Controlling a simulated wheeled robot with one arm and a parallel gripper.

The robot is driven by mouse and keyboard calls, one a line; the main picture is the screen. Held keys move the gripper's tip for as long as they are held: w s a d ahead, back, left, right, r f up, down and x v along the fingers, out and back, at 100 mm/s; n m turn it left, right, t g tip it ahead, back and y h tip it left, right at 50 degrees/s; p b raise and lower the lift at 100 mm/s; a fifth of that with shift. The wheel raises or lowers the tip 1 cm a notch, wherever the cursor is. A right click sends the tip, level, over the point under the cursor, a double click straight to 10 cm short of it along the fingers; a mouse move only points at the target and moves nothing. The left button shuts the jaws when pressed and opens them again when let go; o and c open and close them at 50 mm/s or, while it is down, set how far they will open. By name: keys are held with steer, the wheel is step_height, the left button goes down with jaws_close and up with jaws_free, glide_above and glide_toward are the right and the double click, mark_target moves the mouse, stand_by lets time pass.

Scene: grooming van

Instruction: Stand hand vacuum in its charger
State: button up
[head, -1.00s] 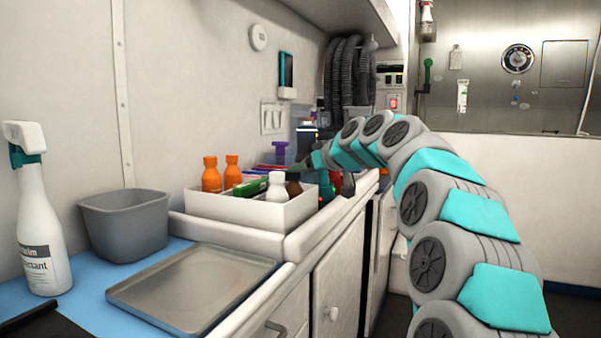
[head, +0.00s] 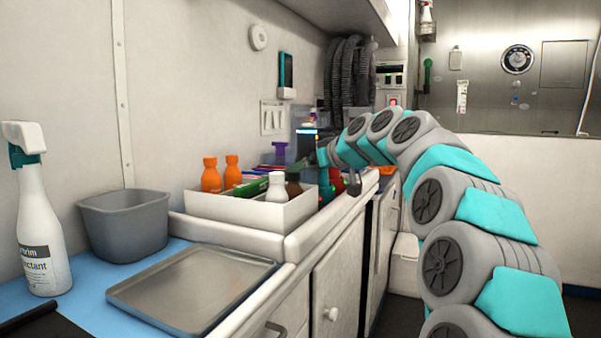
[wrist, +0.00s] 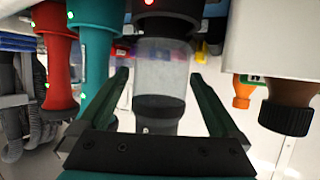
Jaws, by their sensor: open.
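A device with a clear cylinder (wrist: 163,75), a black end carrying a red light and a dark band stands between my gripper's fingers in the wrist view, which appears upside down. It looks like the hand vacuum, but I cannot tell for sure. My gripper (wrist: 160,80) is open, with a visible gap on each side of the cylinder. A red device (wrist: 58,65) and a teal device (wrist: 97,65), both with green lights, stand beside it. I cannot make out the charger clearly. In the head view, my gripper is over the counter's far end, partly hidden by my arm and bottles.
A white bin (head: 238,210) holds orange, white and brown bottles close to my gripper. A grey tub (head: 125,225), a metal tray (head: 190,288) and a spray bottle (head: 42,230) stand nearer on the counter. Black hoses (head: 345,75) hang behind. The aisle floor at right is clear.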

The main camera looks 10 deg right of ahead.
steer(key=v, duration=1)
steer(key=shift+s, duration=0.15)
stand_by(0.8)
